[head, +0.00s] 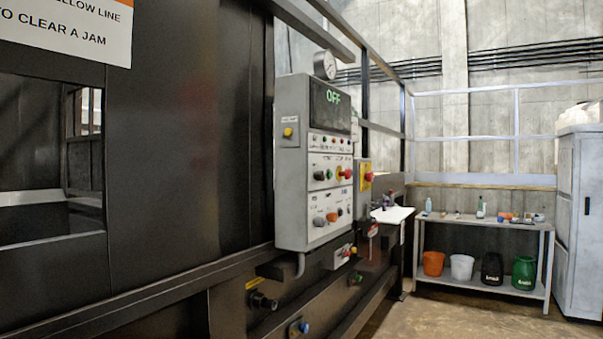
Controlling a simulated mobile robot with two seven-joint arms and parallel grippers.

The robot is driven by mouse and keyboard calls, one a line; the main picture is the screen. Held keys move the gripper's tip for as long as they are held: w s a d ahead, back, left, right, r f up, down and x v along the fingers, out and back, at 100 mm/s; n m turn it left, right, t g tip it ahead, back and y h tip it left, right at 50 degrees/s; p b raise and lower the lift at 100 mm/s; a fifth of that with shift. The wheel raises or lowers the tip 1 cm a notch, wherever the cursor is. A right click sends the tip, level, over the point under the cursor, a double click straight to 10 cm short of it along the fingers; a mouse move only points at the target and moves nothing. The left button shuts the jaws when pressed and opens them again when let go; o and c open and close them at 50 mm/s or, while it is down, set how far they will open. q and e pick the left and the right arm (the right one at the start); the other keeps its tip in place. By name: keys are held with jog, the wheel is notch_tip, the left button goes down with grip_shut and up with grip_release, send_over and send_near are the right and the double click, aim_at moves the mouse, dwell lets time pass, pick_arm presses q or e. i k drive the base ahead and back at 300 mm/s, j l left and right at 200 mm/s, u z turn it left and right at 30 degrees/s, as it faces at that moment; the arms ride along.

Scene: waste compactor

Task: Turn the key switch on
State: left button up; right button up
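A grey control panel (292,185) is fixed to the front of the dark compactor and is seen at an angle. Its screen (332,106) reads "OFF" in green. The key switch is too small to tell apart from the other controls. A yellow control (288,132) with a label sits on the panel's left side. Neither of my grippers is in view.
The compactor's dark wall (175,150) fills the left side. A ledge runs along it below the panel. A bench (480,222) with bottles, and buckets on its lower shelf, stands at the back right beside a grey cabinet (580,220). Some floor (450,315) is clear.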

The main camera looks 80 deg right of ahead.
aim_at(319, 176)
jog(key=z, duration=2.75)
jog(key=u, duration=0.3)
jog(key=i+l+u, duration=0.2)
jog(key=u, duration=0.15)
jog(key=i+l+u, duration=0.15)
jog(key=l+u, duration=0.2)
jog(key=i+l+u, duration=0.15)
jog(key=l, duration=0.2)
jog(key=l+u, duration=0.15)
jog(key=l, duration=0.25)
jog(key=i+l+u, duration=0.1)
jog(key=l, duration=0.4)
jog(key=i+l+u, duration=0.1)
jog(key=l, duration=0.45)
jog(key=i+l, duration=0.15)
jog(key=l, duration=0.35)
jog(key=u, duration=0.05)
